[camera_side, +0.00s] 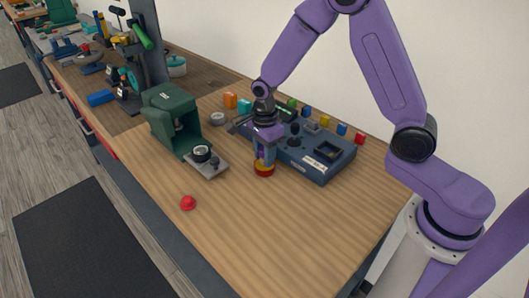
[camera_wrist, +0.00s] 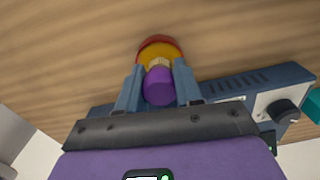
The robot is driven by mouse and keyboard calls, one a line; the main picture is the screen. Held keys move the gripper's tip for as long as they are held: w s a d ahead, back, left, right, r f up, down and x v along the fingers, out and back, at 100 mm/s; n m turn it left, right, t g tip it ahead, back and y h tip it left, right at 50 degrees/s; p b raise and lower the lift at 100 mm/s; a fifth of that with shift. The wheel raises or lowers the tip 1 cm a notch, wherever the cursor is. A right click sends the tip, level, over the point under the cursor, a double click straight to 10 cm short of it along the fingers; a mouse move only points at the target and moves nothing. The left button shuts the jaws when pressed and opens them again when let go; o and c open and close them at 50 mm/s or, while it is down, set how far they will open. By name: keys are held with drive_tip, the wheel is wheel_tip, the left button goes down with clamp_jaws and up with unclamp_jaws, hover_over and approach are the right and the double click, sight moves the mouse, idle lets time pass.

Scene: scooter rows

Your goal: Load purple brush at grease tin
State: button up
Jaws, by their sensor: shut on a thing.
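My gripper (camera_side: 264,151) points down over the bench, in front of the blue-grey box. In the wrist view its two blue-grey fingers (camera_wrist: 160,72) are closed on the purple brush (camera_wrist: 159,88), seen nearly end-on, with its tan bristles pointing away from me. The grease tin (camera_side: 264,171) is a low red tin with a yellow inside and stands on the wood right below the gripper. It also shows in the wrist view (camera_wrist: 160,48), just beyond the bristles. The bristles overlap the yellow; how deep they are in it I cannot tell.
The blue-grey box (camera_side: 325,160) with knobs stands close behind the gripper. Several coloured blocks line the back (camera_side: 325,121). A green machine (camera_side: 173,113) with a grey plate (camera_side: 207,168) stands left. A red knob (camera_side: 188,202) lies at front left. The bench's front right is clear.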

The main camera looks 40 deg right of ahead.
drive_tip(key=shift+f, duration=0.45)
idle(1.1)
drive_tip(key=shift+r, duration=3.6)
drive_tip(key=shift+d+r+n, duration=0.4)
drive_tip(key=shift+r+n, duration=0.1)
drive_tip(key=shift+n, duration=0.3)
drive_tip(key=d+r+n, duration=0.6)
drive_tip(key=r+n, duration=0.2)
drive_tip(key=n, duration=0.6)
drive_tip(key=shift+s+d+r, duration=0.25)
drive_tip(key=shift+s+d, duration=0.05)
drive_tip(key=shift+s, duration=0.1)
